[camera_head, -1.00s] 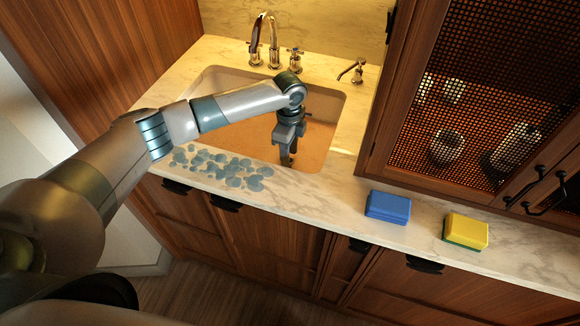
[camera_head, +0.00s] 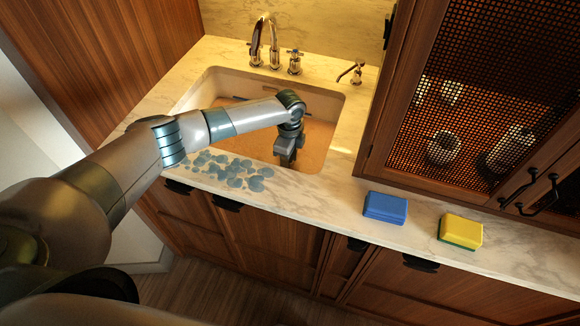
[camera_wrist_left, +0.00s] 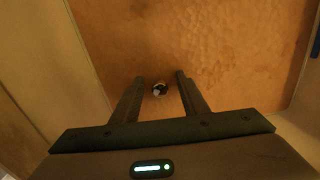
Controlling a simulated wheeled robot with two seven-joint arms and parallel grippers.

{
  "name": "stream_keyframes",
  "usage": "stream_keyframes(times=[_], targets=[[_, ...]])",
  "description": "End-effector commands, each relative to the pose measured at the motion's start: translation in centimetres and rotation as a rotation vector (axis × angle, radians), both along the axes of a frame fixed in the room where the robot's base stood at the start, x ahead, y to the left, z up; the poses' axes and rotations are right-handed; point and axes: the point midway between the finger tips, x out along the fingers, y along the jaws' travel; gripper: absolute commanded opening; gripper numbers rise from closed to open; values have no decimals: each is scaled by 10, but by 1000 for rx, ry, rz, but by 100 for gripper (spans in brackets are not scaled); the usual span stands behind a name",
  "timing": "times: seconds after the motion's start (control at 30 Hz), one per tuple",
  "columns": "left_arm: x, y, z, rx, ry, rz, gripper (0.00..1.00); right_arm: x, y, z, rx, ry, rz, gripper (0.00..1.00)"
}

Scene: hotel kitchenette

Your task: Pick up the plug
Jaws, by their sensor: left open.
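The plug is hidden in the head view. My right gripper is not in view.
A faucet (camera_head: 265,42) and a soap dispenser (camera_head: 355,72) stand behind the sink. Bluish-grey spots (camera_head: 232,170) cover the counter at the sink's front edge. A blue sponge (camera_head: 386,207) and a yellow-green sponge (camera_head: 461,231) lie to the right, below a mesh-front cabinet (camera_head: 470,100).

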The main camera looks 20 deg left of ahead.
Motion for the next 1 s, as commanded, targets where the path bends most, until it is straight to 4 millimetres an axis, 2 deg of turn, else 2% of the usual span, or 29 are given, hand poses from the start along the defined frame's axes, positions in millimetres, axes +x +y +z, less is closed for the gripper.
stream_keyframes(times=[0.37,0.4,0.53,0.57,1.0], targets=[[0,0,0,0,0,0,40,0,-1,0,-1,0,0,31],[0,0,0,0,0,0,36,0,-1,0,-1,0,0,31],[0,0,0,0,0,0,5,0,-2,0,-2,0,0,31],[0,0,0,0,0,0,0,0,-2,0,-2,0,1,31],[0,0,5,-1,-1,-1,0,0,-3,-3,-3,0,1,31]])
